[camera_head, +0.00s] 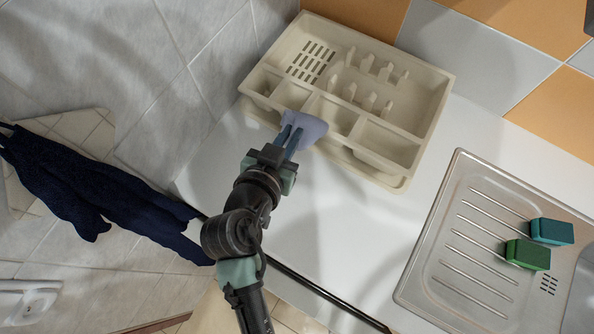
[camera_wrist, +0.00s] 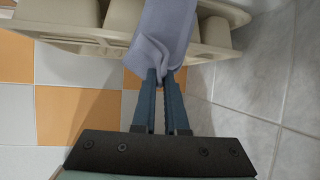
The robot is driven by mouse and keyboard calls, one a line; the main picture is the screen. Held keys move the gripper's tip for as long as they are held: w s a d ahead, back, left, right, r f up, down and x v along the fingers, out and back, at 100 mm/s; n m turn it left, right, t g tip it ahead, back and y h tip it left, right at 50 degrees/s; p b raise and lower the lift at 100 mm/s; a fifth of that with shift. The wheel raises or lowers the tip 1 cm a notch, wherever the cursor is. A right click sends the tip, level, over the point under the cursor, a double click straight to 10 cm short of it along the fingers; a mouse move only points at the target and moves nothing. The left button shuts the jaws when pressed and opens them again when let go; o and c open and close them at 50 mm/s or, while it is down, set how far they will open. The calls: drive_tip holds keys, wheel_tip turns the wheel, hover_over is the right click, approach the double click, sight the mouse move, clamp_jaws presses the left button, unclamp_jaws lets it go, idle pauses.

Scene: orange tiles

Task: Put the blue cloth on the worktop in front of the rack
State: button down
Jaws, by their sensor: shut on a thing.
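The pale blue cloth (camera_head: 309,128) is pinched in my gripper (camera_head: 290,132) at the front edge of the beige rack (camera_head: 440,95). In the wrist view the cloth (camera_wrist: 165,35) spreads up from my shut fingertips (camera_wrist: 160,80), over the edge of the rack (camera_wrist: 215,48). Whether the cloth touches the rack or hangs just above it, I cannot tell. The white worktop (camera_head: 330,215) lies under and in front of the rack, and part of it is hidden by my arm.
A steel sink with a drainboard (camera_head: 430,255) is at the right, with a teal sponge (camera_head: 552,232) and a green sponge (camera_head: 528,254) on it. A dark blue cloth (camera_head: 90,190) hangs at the left. The worktop between rack and drainboard is clear.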

sight(293, 254)
drive_tip(key=s+f, duration=0.4)
drive_tip(key=s, duration=0.2)
drive_tip(key=s+f, duration=0.5)
drive_tip(key=s, duration=0.1)
drive_tip(key=s+f, duration=0.4)
drive_tip(key=s, duration=0.3)
drive_tip(key=shift+a+f, duration=0.3)
drive_tip(key=c, duration=0.6)
unclamp_jaws()
drive_tip(key=shift+r, duration=0.1)
drive_tip(key=s+r+p, duration=0.4)
drive_tip(key=r+p, duration=0.1)
drive_tip(key=r, duration=0.5)
